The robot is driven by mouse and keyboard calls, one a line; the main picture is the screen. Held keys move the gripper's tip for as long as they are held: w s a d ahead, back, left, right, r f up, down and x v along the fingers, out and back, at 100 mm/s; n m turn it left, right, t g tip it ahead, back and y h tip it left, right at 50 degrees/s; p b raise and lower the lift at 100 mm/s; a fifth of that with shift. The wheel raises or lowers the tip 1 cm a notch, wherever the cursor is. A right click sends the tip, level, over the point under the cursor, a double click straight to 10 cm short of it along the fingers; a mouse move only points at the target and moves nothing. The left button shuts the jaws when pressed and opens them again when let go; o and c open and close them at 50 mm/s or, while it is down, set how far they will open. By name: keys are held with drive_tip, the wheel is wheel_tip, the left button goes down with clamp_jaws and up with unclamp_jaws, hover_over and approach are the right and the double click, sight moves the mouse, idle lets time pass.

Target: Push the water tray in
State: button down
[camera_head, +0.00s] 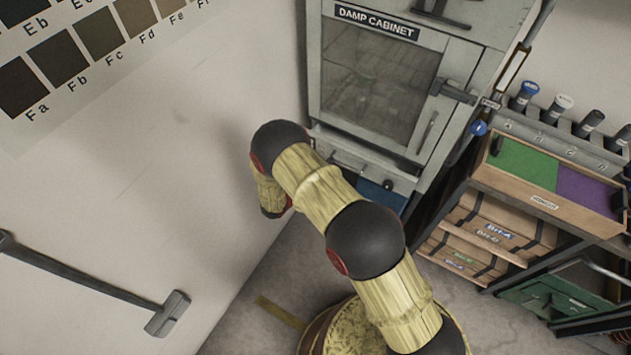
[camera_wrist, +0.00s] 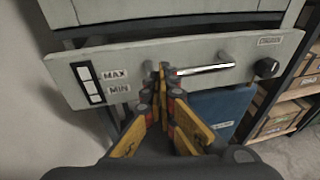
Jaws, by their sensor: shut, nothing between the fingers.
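The water tray has a pale grey front panel (camera_wrist: 135,63) with a MAX/MIN level window (camera_wrist: 88,83), a bar handle (camera_wrist: 207,69) and a dark knob (camera_wrist: 266,68). In the head view the tray front (camera_head: 375,165) sits low on the damp cabinet (camera_head: 325,75), partly hidden by my arm. In the wrist view the panel stands out somewhat from the cabinet above it. My gripper (camera_wrist: 163,72) is shut and empty, its tips in front of the panel by the handle's left end. I cannot tell whether they touch it. The head view hides the gripper.
A blue bin (camera_wrist: 222,108) is below the tray. A shelf unit (camera_head: 560,225) with boxes and a green and purple tray (camera_head: 570,182) stands close on the right. A pale wall (camera_head: 150,190) is on the left, with a dark bar-shaped fixture (camera_head: 90,285).

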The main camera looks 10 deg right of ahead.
sight(337, 151)
drive_tip(key=w+d, duration=0.2)
drive_tip(key=w+d+b, duration=0.1)
drive_tip(key=w+d, duration=0.1)
drive_tip(key=w, duration=0.1)
idle(0.3)
drive_tip(key=p+v, duration=0.2)
drive_tip(key=v, duration=1.2)
drive_tip(key=shift+f, duration=0.15)
drive_tip(key=shift+a, duration=0.1)
